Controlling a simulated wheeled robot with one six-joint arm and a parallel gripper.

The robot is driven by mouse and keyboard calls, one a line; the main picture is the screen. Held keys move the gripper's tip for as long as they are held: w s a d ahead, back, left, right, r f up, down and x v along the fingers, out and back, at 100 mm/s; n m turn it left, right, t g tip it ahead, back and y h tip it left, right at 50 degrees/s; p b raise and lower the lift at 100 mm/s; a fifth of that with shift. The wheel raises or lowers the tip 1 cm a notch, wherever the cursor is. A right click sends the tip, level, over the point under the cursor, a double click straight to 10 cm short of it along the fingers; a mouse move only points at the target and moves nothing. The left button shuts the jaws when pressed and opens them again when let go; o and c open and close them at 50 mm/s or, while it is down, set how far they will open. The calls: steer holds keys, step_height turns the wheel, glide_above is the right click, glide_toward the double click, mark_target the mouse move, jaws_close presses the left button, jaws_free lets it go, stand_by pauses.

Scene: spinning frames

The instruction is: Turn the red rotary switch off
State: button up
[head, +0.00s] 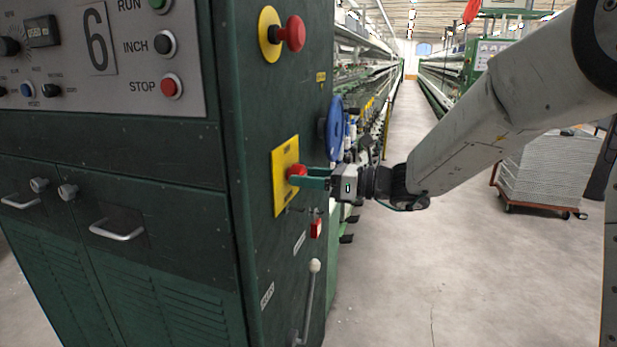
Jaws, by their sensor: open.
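The red rotary switch (296,171) sits on a yellow plate (285,190) on the side of the dark green machine cabinet. My gripper (304,178) reaches in from the right, with its green fingers at the switch, one on the near side and the rest partly hidden. The fingers are open around or beside the knob; whether they touch it cannot be told. The knob's exact angle is too small and too covered to read.
A red mushroom button (291,33) on a yellow disc sticks out above. A lever with a pale knob (314,266) and a small red part (316,228) are below. A blue wheel (334,127) is just behind. The aisle floor (400,290) is clear; a loaded cart (545,175) stands right.

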steer(key=c, duration=1)
steer(key=shift+o, duration=0.2)
steer(key=shift+n, duration=0.4)
steer(key=n, duration=0.8)
steer(key=n+h, duration=0.1)
steer(key=n, duration=0.7)
steer(key=shift+s+r+t, duration=0.1)
steer(key=shift+t, duration=0.3)
steer(key=shift+n, duration=0.3)
steer(key=o, duration=1)
steer(key=shift+c, duration=0.2)
